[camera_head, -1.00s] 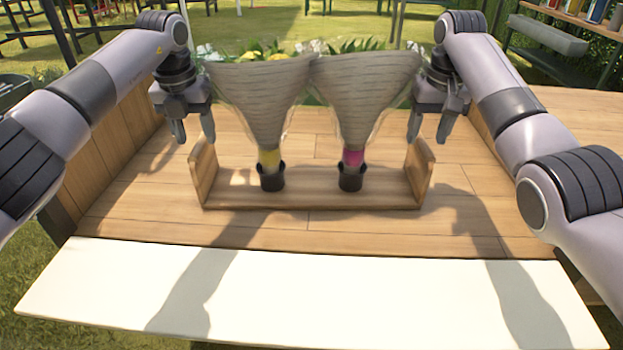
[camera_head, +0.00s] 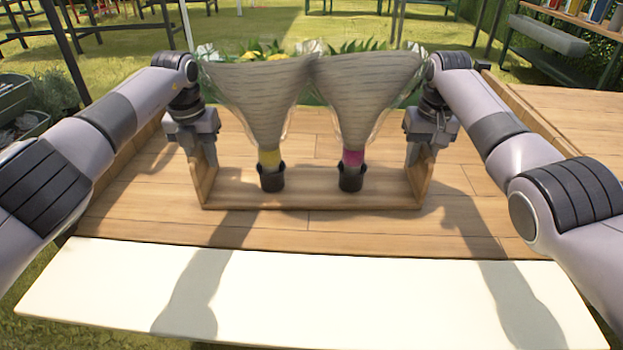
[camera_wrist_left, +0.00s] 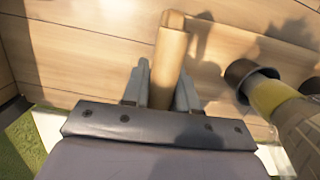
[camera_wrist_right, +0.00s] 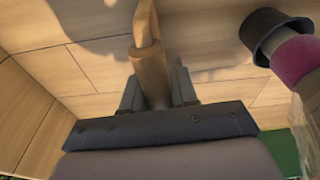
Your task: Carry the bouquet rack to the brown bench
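The bouquet rack (camera_head: 310,197) is a wooden tray with two upright end panels, resting on the wooden planks. It holds two black cups, the left (camera_head: 271,180) and the right (camera_head: 351,180), each with a paper-wrapped bouquet. My left gripper (camera_head: 199,155) straddles the rack's left end panel (camera_wrist_left: 170,55), with one finger on each side and little or no gap. My right gripper (camera_head: 421,153) straddles the right end panel (camera_wrist_right: 148,70) the same way. Both look closed on the panels, though the fingertips are partly hidden.
The planked surface (camera_head: 150,215) has low side walls. A white board (camera_head: 300,300) lies along its near edge, with clear space in front of the rack. Grass lies around.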

